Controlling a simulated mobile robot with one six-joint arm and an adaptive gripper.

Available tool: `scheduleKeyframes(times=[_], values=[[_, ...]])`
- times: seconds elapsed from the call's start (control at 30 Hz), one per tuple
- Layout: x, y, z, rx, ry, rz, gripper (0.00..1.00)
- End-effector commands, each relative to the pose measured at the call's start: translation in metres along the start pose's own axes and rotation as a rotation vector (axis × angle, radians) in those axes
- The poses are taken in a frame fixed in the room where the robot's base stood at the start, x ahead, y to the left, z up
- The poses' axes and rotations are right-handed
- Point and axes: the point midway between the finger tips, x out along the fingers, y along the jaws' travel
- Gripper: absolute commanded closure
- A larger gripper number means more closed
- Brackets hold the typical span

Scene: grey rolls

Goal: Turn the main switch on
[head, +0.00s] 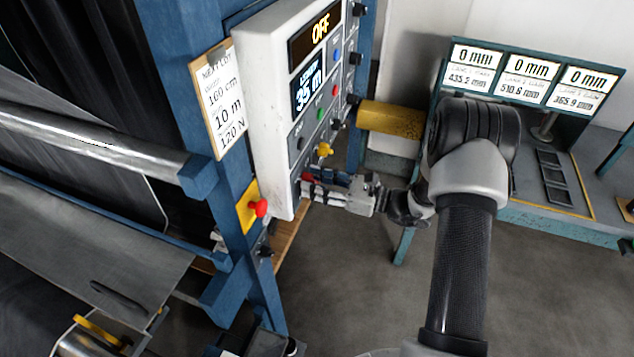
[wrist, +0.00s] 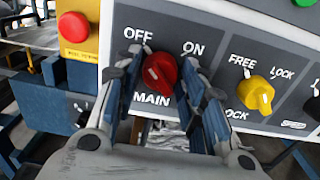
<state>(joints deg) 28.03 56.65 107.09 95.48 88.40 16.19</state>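The red main switch knob (wrist: 160,72) is on the grey control panel in the wrist view, with OFF printed to its upper left, ON to its upper right and MAIN below. Its pointer looks turned toward OFF. My gripper (wrist: 166,70) has one finger on each side of the knob, spread around it. The fingers look slightly apart from the knob, though contact is hard to judge. In the head view my gripper (head: 312,187) is at the lower end of the control box (head: 262,110). The top display (head: 316,32) reads OFF.
A yellow FREE/LOCK knob (wrist: 257,94) is right of the switch. A red button on a yellow plate (wrist: 74,27) is to the left. A yellow cylinder (head: 390,119) sticks out near my arm. Metal rollers (head: 95,142) fill the left; open floor lies below my arm.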

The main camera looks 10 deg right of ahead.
Motion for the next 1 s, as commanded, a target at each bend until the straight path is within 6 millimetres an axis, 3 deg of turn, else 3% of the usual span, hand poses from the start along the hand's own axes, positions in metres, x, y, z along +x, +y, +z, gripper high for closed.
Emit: scheduleKeyframes(times=[0.4, 0.77, 1.0], values=[[-0.0002, 0.0, 0.0001, 0.0, 0.0, 0.0, 0.93], [-0.0002, 0.0, 0.0007, 0.059, 0.0, 0.0, 0.93], [-0.0002, 0.0, 0.0018, 0.218, 0.0, 0.0, 0.93]])
